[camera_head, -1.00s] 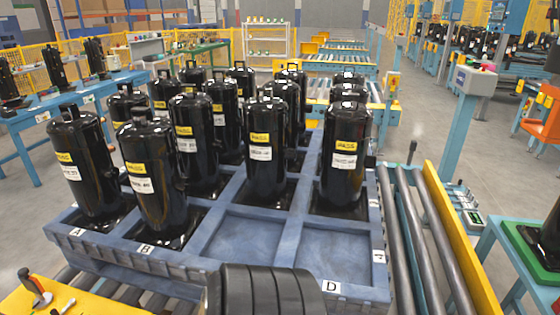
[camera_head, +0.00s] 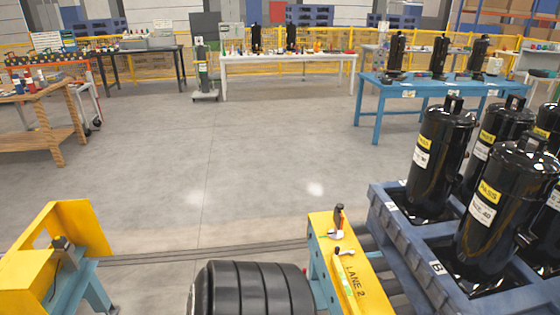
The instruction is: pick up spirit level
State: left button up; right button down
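I cannot make out a spirit level for certain in the head view. A small, slim pale green and white item (camera_head: 348,280) lies on the yellow lane beam (camera_head: 322,262), below a black and orange upright handle (camera_head: 339,215); I cannot tell what it is. Small tools and bottles stand on the white table (camera_head: 290,60) at the back, too small to tell apart. Neither of my grippers is in view.
Black compressors (camera_head: 440,150) stand on a blue pallet (camera_head: 384,210) at right. A blue table (camera_head: 392,98) is behind them, a wooden bench (camera_head: 62,135) at far left, a yellow-topped stand (camera_head: 72,235) at lower left. The middle floor is clear.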

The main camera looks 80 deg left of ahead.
aim_at(350, 301)
jog(key=u, duration=1.9)
jog(key=z, duration=0.45)
jog(key=i+j+z, duration=0.1)
jog(key=j+z, duration=0.6)
jog(key=z, duration=0.15)
jog(key=j+z, duration=0.45)
jog(key=i, duration=0.05)
